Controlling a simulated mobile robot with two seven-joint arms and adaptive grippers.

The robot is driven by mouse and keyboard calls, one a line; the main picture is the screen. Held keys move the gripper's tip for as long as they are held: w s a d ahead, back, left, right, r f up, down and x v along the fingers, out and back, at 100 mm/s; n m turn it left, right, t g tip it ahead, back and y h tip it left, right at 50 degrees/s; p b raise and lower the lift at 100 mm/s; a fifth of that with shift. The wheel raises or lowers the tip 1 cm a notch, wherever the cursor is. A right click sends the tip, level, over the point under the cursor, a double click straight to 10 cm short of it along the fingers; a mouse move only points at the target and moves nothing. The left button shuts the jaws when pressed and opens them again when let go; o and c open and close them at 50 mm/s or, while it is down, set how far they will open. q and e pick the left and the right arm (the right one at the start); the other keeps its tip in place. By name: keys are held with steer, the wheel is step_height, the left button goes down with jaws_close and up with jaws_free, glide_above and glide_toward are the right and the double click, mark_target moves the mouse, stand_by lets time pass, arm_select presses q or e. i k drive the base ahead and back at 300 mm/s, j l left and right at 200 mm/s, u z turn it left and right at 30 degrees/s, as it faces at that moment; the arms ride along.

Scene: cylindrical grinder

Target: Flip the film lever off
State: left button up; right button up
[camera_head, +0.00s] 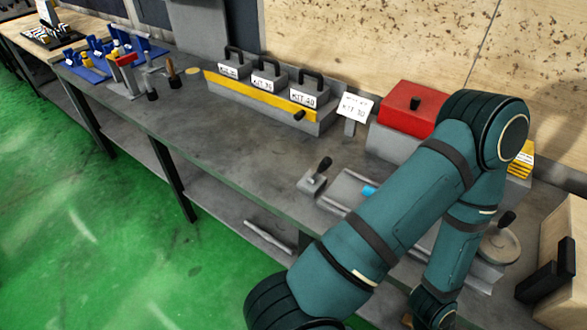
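I cannot tell which part is the film lever. A small lever with a black knob (321,167) stands tilted on a grey base at the left end of a grey fixture (346,188) on the bench. Another black-knobbed lever (506,220) stands by a round beige disc (499,244) at the right. A short black handle (299,115) sticks out from the front of the yellow-striped rack. One teal arm of mine folds over the right part of the bench and hides part of the fixture. Its wrist ends at the bottom edge. Neither gripper shows.
The grey bench (215,140) has free room in its middle. The yellow-striped rack (262,98) holds black-handled boxes. A red-topped box (408,108) stands behind my arm. Blue holders (90,67) with small tools stand far left. A wooden crate (565,235) is at the right edge.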

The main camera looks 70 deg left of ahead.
mark_target(325, 163)
steer(key=u, duration=2.2)
